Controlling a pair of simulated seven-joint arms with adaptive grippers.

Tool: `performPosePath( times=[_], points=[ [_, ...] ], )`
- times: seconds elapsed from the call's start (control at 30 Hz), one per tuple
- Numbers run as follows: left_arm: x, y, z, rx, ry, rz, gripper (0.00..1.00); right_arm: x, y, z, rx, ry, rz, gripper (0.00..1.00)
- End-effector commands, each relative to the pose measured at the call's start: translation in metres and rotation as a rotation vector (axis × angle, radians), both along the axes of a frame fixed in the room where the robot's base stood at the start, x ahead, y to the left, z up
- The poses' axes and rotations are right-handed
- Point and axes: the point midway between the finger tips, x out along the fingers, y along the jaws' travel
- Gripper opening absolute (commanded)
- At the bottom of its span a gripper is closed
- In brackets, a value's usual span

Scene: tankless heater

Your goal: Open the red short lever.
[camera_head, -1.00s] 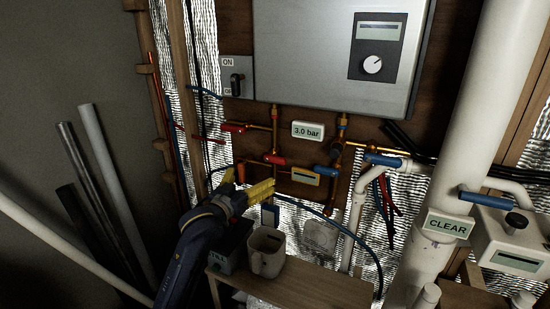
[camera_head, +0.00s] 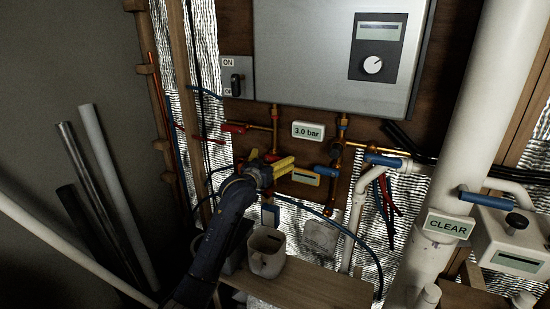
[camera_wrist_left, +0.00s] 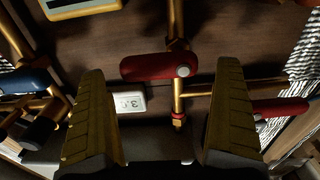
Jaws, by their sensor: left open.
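A red lever (camera_wrist_left: 150,67) with a grey bolt sits on a vertical copper pipe, in the middle of the left wrist view. My left gripper (camera_head: 273,159) is open, with its yellow fingers pointing at this lever. In the left wrist view the lever shows between and beyond the two fingertips, with no contact visible. In the head view the fingers mostly hide it. A second red lever (camera_head: 233,127) sits higher and to the left; it also shows at the right of the left wrist view (camera_wrist_left: 282,106). My right gripper is not in view.
Blue levers (camera_head: 325,171) (camera_head: 383,160) are on the pipes to the right. A 3.0 bar label (camera_head: 308,130) is above the gripper, under the heater box (camera_head: 310,60). A pale mug (camera_head: 266,252) stands on a wooden shelf (camera_head: 310,285) below.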

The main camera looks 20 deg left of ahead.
Motion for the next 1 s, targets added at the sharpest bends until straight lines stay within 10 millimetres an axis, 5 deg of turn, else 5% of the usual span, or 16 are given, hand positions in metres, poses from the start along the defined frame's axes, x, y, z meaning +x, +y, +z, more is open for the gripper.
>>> performPosePath(
  times=[0.6, 1.0],
  points=[
    [0.016, -0.003, 0.0, 0.0, 0.001, 0.0, 1.0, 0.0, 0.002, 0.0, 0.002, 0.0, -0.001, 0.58],
    [0.016, -0.003, 0.0, 0.0, 0.001, 0.0, 0.55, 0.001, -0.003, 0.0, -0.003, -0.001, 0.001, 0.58]
  ],
)
